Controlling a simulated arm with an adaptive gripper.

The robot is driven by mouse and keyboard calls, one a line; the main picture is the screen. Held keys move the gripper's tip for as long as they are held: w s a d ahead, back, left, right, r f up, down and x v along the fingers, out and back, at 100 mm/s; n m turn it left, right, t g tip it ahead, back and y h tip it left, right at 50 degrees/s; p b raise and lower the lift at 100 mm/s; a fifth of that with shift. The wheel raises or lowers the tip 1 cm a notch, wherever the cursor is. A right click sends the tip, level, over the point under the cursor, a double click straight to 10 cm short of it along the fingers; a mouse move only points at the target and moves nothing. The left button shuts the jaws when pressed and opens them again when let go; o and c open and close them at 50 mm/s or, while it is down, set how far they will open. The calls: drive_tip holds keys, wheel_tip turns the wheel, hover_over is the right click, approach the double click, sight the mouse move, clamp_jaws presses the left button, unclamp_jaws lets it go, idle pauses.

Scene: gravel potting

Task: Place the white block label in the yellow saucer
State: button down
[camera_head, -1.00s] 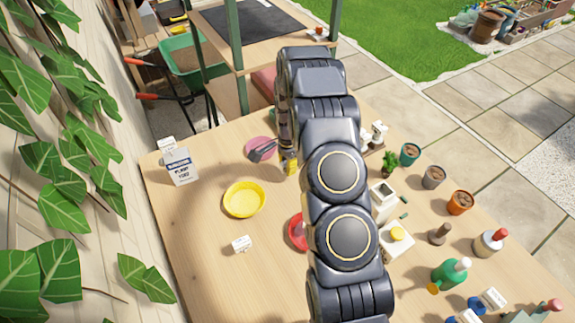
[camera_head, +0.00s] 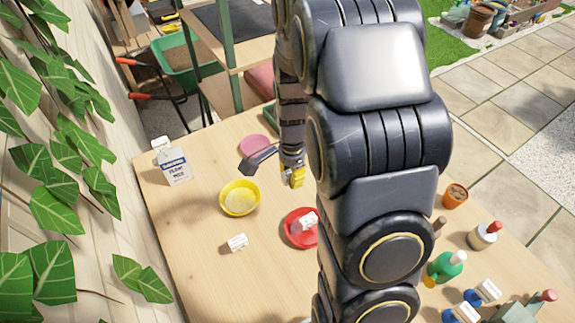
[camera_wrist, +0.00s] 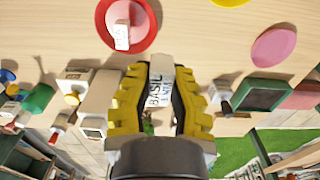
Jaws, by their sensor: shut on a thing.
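My gripper (camera_wrist: 160,95), with yellow fingers, is shut on a white block label (camera_wrist: 160,88) with dark lettering that appears to read BASIL. In the head view, my gripper (camera_head: 297,178) is above the table, right of the yellow saucer (camera_head: 240,209); the held block is not clear there. The yellow saucer looks empty, and its edge shows at the top of the wrist view (camera_wrist: 228,2). Another white block label (camera_head: 237,242) lies on the table in front of the yellow saucer. A further white label (camera_head: 308,220) is in the red saucer.
The red saucer (camera_head: 291,232) is partly hidden by my arm. A pink saucer (camera_head: 254,146) lies behind the yellow one. A white box (camera_head: 176,167) stands at the back left. Bottles (camera_head: 446,266) and pots (camera_head: 455,195) stand on the right. The left front is bare wood.

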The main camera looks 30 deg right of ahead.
drive_tip(key=s+a+r, duration=0.1)
drive_tip(key=s+a, duration=0.2)
drive_tip(key=a, duration=0.7)
hover_over(241, 200)
drive_tip(key=f, duration=0.9)
drive_tip(key=shift+s, duration=0.25)
drive_tip(key=shift+w+f, duration=0.3)
drive_tip(key=shift+f, duration=1.55)
drive_tip(key=c, duration=1.2)
unclamp_jaws()
drive_tip(key=shift+f, duration=0.15)
drive_tip(key=shift+o, duration=0.2)
